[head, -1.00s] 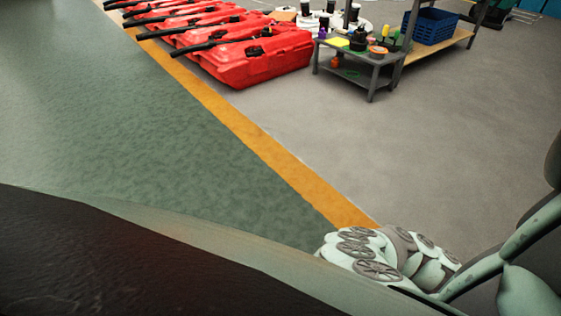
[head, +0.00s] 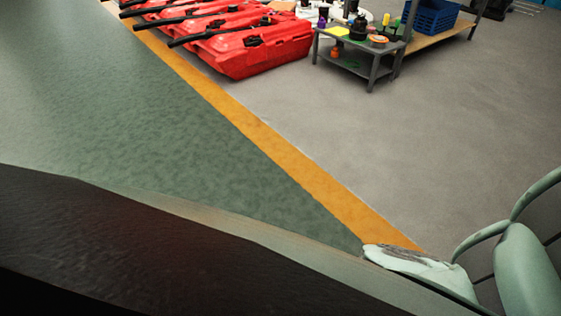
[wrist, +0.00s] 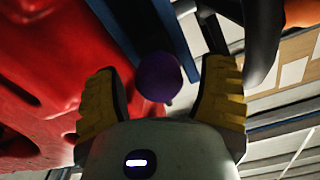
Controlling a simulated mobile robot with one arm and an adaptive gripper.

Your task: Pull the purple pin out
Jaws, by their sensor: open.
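The round purple pin head (wrist: 159,77) shows in the wrist view, in the gap between my fingers. A small stub sticks out below it. My gripper (wrist: 163,70) is open, with a yellow-padded finger on either side of the pin head; I see a gap on both sides and no contact. How far the pin lies beyond the fingertips I cannot tell. My gripper is not seen in the head view.
A red surface (wrist: 45,60) fills the left of the wrist view, beside a blue bar (wrist: 172,35). A black curved part (wrist: 262,40) is at upper right. The head view shows red tanks (head: 255,45), a small grey table (head: 372,62) with small items, a blue crate (head: 432,18) and clear grey floor.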

